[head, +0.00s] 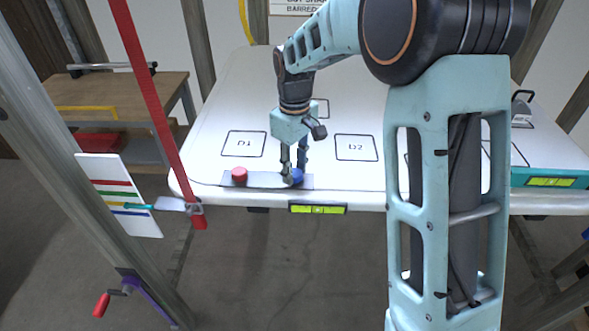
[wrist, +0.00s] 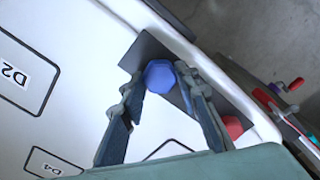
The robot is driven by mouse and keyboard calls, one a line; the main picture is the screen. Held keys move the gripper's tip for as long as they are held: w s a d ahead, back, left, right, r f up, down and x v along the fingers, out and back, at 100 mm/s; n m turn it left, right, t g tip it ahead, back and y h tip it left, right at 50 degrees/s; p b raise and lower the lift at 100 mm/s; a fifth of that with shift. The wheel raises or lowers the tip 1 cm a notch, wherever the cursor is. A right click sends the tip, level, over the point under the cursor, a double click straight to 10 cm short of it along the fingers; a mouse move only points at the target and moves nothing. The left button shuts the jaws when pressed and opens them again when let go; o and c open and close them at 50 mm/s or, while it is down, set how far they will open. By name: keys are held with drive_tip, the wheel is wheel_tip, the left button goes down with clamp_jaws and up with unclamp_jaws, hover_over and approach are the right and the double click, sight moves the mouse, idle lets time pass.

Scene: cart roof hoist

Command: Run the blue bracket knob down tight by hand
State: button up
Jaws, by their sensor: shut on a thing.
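The blue bracket knob (head: 298,176) sits on a dark flat bracket strip (head: 268,181) at the front edge of the white roof panel. It is faceted and also shows in the wrist view (wrist: 159,76). My gripper (head: 293,172) points down over the knob, with one finger on each side of it. In the wrist view my gripper (wrist: 160,82) is shut on the blue knob. A red knob (head: 239,174) stands at the left end of the same strip. It also shows in the wrist view (wrist: 233,127).
The white panel (head: 215,120) carries outlined boxes marked D1 and D2. A green level (head: 318,209) is on its front edge. A red strap (head: 150,85) hangs at the left, near a colour-striped card (head: 115,190). A wooden bench (head: 140,92) stands behind.

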drive_tip(key=m, duration=0.7)
drive_tip(key=shift+w+r+b, duration=0.1)
drive_tip(key=shift+r+b, duration=0.05)
drive_tip(key=shift+b, duration=0.15)
drive_tip(key=m, duration=0.6)
drive_tip(key=shift+m, duration=0.4)
drive_tip(key=m, duration=0.4)
drive_tip(key=shift+m, duration=0.3)
drive_tip(key=shift+w+r+m+p, duration=0.1)
drive_tip(key=shift+m+p, duration=0.55)
drive_tip(key=shift+m, duration=1.85)
drive_tip(key=shift+a, duration=0.1)
drive_tip(key=o, duration=1.2)
drive_tip(key=shift+c, duration=0.2)
